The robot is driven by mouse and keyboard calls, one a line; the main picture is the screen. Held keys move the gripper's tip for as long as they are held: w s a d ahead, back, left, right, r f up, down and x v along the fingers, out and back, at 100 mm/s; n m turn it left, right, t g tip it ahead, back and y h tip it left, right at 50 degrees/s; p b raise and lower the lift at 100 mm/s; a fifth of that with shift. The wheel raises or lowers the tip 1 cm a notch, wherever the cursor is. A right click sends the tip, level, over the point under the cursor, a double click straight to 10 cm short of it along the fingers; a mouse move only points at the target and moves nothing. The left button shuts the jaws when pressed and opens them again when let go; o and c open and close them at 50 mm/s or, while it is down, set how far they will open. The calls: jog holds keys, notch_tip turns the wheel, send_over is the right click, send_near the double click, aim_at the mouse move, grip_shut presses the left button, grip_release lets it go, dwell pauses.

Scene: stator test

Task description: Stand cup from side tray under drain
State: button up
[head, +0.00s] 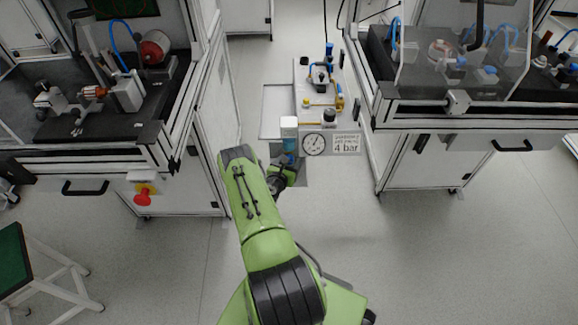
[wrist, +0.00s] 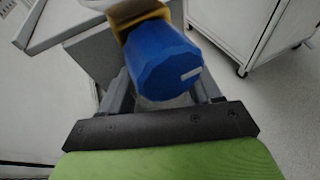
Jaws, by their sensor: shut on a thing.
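The drain is a faceted blue knob (wrist: 165,65) with a white mark and a brass-coloured collar (wrist: 135,12), large in the wrist view. It hides much of what lies between my fingers. My gripper (wrist: 162,95) is shut on a pale, clear thing, most likely the cup (wrist: 178,101), of which only a strip shows just below the knob. In the head view my gripper (head: 284,178) is under the filter bowl (head: 289,142). The cup cannot be made out there. The side tray (head: 271,120) is on the left of the pneumatic unit, with no cup seen on it.
The pneumatic unit (head: 310,98) carries a gauge (head: 314,145), a "4 bar" sign (head: 346,145) and fittings on top. Framed benches stand left (head: 100,155) and right (head: 470,118). A green stool (head: 22,262) is at lower left. The floor (head: 440,260) at right front is clear.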

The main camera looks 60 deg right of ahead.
jog(key=shift+f, duration=0.1)
jog(key=o, duration=1)
jog(key=shift+o, duration=0.2)
jog(key=p+v, duration=0.6)
jog(key=v, duration=0.6)
jog(key=shift+w+a, duration=0.1)
